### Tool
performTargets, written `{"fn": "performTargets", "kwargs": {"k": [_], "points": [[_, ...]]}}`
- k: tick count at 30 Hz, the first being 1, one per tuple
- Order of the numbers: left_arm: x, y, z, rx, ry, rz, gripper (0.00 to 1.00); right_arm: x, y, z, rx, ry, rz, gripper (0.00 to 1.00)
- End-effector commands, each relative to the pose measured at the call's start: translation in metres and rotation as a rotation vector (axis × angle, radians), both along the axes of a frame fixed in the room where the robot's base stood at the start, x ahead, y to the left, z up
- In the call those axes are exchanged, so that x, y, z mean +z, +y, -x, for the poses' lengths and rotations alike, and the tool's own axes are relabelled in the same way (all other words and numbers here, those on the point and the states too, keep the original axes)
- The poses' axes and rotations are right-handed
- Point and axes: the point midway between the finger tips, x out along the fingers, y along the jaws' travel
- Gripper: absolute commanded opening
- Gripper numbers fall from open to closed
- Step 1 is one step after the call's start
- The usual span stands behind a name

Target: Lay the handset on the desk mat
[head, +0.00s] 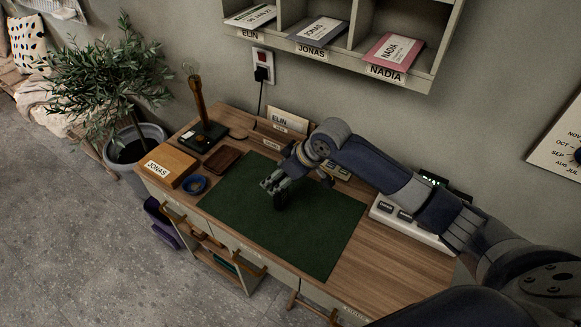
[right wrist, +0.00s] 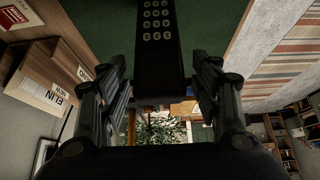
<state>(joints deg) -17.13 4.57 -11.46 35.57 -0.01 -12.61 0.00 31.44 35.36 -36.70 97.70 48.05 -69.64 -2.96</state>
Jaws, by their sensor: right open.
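The dark handset (right wrist: 157,35) with its pale keypad shows in the right wrist view between the fingers of my right gripper (right wrist: 163,78). The fingers are open, with a gap on each side of the handset. The green desk mat (head: 315,225) lies flat on the desk and shows behind the handset in the wrist view (right wrist: 205,25). In the head view my right gripper (head: 273,186) is over the mat's upper middle, and a dark shape, likely the handset (head: 281,201), is just below it. Whether the handset touches the mat is hard to tell. My left gripper is out of view.
A wooden box marked JONAS (head: 170,166), a blue dish (head: 195,184) and a brown tray (head: 223,159) stand left of the mat. A lamp-like stand (head: 203,130) is behind them. A white device (head: 405,218) stands to the right. The mat's front part is clear.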

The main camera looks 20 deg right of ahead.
Motion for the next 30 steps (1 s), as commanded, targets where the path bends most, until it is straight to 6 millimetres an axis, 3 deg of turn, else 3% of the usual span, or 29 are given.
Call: {"fn": "performTargets", "kwargs": {"k": [6, 13, 25, 30], "points": [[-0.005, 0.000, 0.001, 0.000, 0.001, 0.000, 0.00, 0.039, -0.017, 0.020, 0.000, -0.004, 0.003, 0.59], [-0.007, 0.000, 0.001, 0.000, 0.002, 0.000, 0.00, 0.063, -0.026, 0.032, 0.001, -0.002, 0.002, 0.59], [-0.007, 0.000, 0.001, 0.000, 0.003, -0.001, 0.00, 0.068, -0.026, 0.035, 0.000, 0.000, 0.000, 0.59], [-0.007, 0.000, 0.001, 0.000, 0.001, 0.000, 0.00, 0.049, -0.016, 0.045, 0.000, 0.011, -0.005, 0.59]]}}
